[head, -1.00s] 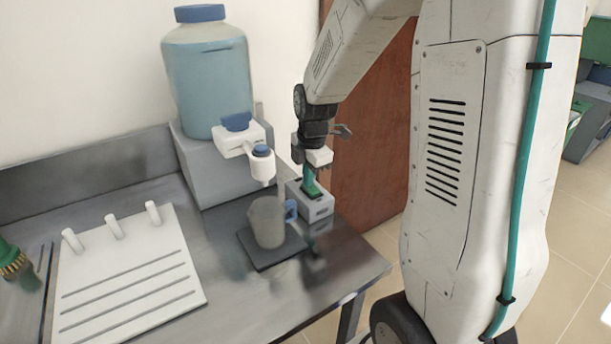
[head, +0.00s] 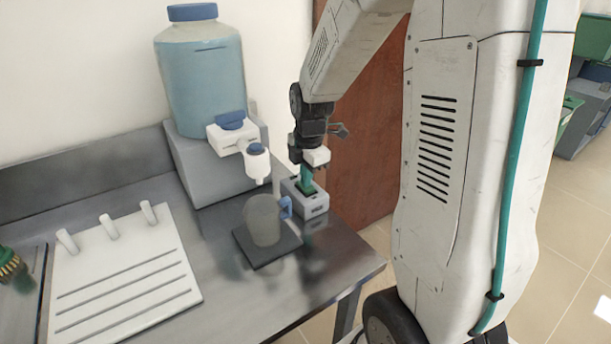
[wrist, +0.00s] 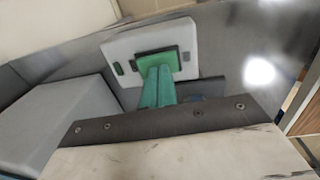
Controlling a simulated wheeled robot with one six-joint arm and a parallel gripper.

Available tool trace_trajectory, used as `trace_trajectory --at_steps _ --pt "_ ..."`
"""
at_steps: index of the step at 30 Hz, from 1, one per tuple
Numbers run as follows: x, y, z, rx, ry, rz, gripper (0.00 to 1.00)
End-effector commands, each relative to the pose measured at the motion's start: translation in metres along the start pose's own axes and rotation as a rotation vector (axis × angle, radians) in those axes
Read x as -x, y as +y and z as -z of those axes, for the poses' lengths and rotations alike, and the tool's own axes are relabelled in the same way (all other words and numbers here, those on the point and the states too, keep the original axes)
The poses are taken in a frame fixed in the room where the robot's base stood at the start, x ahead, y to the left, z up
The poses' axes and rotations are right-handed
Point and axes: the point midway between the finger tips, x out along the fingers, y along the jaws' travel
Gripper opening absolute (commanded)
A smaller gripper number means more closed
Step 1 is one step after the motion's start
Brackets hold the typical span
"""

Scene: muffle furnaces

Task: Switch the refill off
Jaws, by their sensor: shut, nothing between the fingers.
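In the wrist view the closed fingertips (wrist: 158,72) overlap the near edge of the rocker. I cannot tell whether they touch it. A clear beaker (head: 262,218) with a blue handle stands on a dark pad (head: 268,252) under the dispenser spout (head: 257,165). The liquid level in the beaker is not clear.
A large jug of blue liquid (head: 204,85) stands on a grey block (head: 200,165) behind the beaker. A white drying board with pegs (head: 125,275) lies to the left. The beaker stands close to the left of my gripper. A brown door (head: 365,130) is behind my arm.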

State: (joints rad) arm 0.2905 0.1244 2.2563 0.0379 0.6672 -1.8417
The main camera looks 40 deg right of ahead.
Motion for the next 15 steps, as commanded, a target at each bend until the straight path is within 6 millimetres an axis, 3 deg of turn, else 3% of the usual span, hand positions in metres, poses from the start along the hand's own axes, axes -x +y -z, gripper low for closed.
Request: trace_trajectory --at_steps 7,15 --pt "0.018 0.001 0.002 0.005 -0.001 -0.004 0.00" --pt "0.079 0.001 0.006 0.010 -0.001 -0.006 0.00"
